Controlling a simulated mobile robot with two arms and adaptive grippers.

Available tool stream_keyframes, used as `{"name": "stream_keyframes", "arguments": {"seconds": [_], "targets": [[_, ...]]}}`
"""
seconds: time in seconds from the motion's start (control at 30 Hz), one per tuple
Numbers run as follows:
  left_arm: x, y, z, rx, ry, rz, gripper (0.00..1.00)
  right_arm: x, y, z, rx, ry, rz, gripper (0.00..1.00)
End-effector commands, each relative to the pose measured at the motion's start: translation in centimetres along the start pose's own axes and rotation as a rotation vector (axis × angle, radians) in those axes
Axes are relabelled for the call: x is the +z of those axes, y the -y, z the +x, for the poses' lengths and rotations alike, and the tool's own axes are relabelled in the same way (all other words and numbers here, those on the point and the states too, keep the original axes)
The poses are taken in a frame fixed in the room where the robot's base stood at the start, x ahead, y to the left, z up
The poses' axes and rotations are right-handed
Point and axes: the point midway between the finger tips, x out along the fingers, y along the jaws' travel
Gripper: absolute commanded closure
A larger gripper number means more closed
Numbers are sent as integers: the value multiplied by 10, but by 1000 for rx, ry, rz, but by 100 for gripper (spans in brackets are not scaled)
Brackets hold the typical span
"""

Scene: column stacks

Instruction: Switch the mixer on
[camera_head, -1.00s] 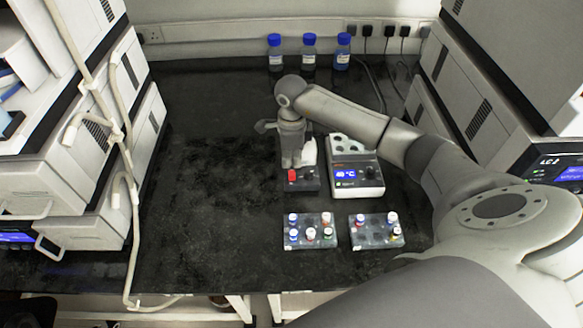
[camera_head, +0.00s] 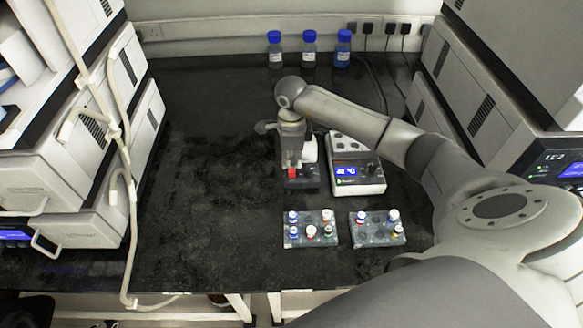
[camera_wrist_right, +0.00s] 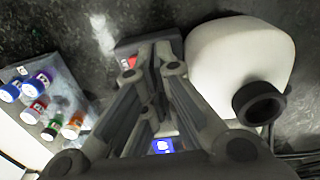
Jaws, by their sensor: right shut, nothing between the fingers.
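The mixer stands mid-bench, with a dark base (camera_head: 307,179) and a white body partly behind my right gripper. In the right wrist view the white body (camera_wrist_right: 235,52) has a black round cup-like part. A red switch (camera_head: 292,173) sits on the front of the base; it also shows in the right wrist view (camera_wrist_right: 130,62), partly covered by the fingers. My right gripper (camera_head: 291,164) is shut and empty, pointing down just above and behind the switch. Whether it touches the switch, I cannot tell. My left gripper is out of view.
A white heater block (camera_head: 358,178) with a lit blue display stands right of the mixer. Two racks (camera_head: 300,240) (camera_head: 365,240) of capped vials sit in front. Blue-capped bottles (camera_head: 309,58) stand at the back. The bench at left is clear.

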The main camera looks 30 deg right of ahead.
Motion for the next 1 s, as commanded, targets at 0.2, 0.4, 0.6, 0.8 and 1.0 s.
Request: {"name": "stream_keyframes", "arguments": {"seconds": [0.2,0.4,0.6,0.8,1.0], "targets": [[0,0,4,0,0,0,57,0,0,4,0,0,0,100],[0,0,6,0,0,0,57,0,0,7,0,0,1,100],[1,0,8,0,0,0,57,0,0,10,0,0,0,100],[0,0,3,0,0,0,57,0,0,3,-1,0,0,100],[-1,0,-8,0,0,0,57,0,0,-14,-2,0,-1,100]]}}
